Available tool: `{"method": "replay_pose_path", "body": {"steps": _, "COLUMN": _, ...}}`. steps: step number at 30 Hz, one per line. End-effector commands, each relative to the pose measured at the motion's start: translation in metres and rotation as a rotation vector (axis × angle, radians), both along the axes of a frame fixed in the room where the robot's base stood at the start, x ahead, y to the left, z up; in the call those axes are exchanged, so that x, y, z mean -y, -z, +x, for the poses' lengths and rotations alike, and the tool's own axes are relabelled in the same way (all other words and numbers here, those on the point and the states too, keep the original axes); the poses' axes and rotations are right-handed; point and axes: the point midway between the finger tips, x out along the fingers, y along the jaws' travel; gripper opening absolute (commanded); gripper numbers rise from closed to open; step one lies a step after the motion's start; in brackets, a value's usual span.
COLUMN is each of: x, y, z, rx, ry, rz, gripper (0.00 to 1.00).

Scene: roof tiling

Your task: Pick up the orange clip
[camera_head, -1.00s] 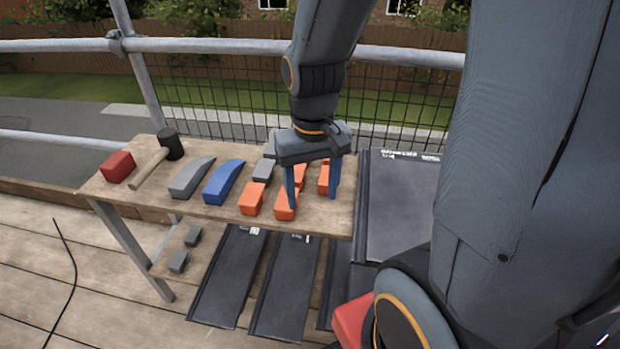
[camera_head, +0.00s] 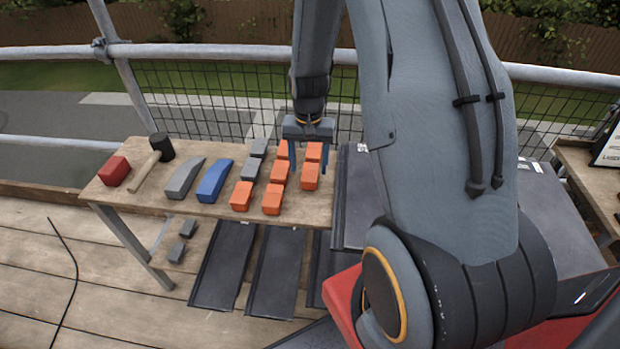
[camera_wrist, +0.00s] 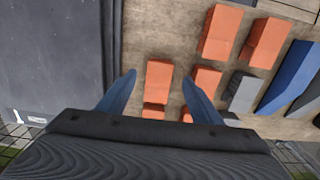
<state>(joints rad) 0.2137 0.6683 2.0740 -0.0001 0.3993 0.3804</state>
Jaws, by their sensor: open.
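Several orange clips lie in rows on the right part of the wooden table, including a near-left one (camera_head: 241,196), a near-middle one (camera_head: 272,200) and a right-hand one (camera_head: 310,177). My gripper (camera_head: 308,165) is open and empty, with blue fingers pointing down over the far right clips. In the wrist view, one orange clip (camera_wrist: 158,80) shows between the spread fingertips of my gripper (camera_wrist: 158,84). Another clip (camera_wrist: 205,82) is just right of the right finger. Two clips beyond are partly hidden by the gripper body. I cannot tell whether the fingers touch anything.
Grey clips (camera_head: 248,167), a blue wedge (camera_head: 214,181), a grey wedge (camera_head: 185,179), a mallet (camera_head: 150,167) and a red block (camera_head: 114,171) share the table. Dark tiles (camera_head: 275,270) lie below and right. A mesh-and-rail barrier (camera_head: 200,53) stands behind.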

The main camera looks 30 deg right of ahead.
Motion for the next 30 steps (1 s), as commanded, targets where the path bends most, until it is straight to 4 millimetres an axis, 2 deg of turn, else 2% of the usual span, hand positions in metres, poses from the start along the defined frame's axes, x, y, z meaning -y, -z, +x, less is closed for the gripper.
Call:
{"method": "replay_pose_path", "body": {"steps": 13, "x": -0.002, "y": 0.045, "z": -0.005, "rx": -0.002, "ry": -0.001, "rz": 0.000, "gripper": 0.59}}
{"method": "replay_pose_path", "body": {"steps": 23, "x": -0.002, "y": 0.050, "z": -0.003, "rx": 0.000, "ry": -0.001, "rz": 0.000, "gripper": 0.59}}
{"method": "replay_pose_path", "body": {"steps": 26, "x": -0.002, "y": 0.050, "z": -0.004, "rx": 0.000, "ry": -0.001, "rz": 0.000, "gripper": 0.46}}
{"method": "replay_pose_path", "body": {"steps": 30, "x": -0.002, "y": 0.050, "z": -0.004, "rx": 0.000, "ry": -0.001, "rz": 0.000, "gripper": 0.22}}
